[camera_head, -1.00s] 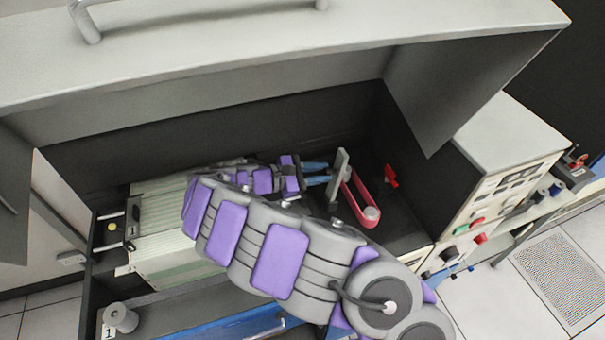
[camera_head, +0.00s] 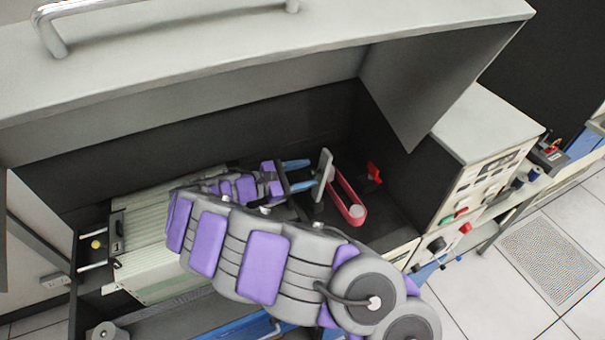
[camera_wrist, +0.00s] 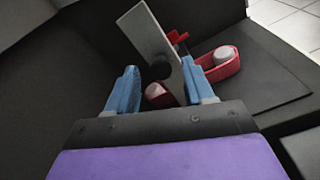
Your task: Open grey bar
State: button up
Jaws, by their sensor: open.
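The grey bar (camera_head: 322,175) is a flat, tilted upright plate inside the dark bay of the machine. It stands beside a red looped belt. In the wrist view the grey bar (camera_wrist: 150,42) rises between my two blue fingers, with a dark round spot on its face. My gripper (camera_head: 311,172) is open, its fingers spread apart at the bar's left side in the head view. In the wrist view my gripper (camera_wrist: 160,82) has the right finger close to the bar's edge; I cannot tell if they touch. The left finger stands apart from it.
The red belt (camera_head: 344,196) runs round light rollers just right of the bar. A small red part (camera_head: 374,173) sits behind it. A long pale stack of cards (camera_head: 150,235) lies left, under my arm. The grey raised cover (camera_head: 230,85) overhangs the bay.

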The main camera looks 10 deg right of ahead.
jog(key=v, duration=1.7)
jog(key=shift+a+p, duration=0.2)
jog(key=shift+p, duration=0.1)
jog(key=shift+f, duration=0.1)
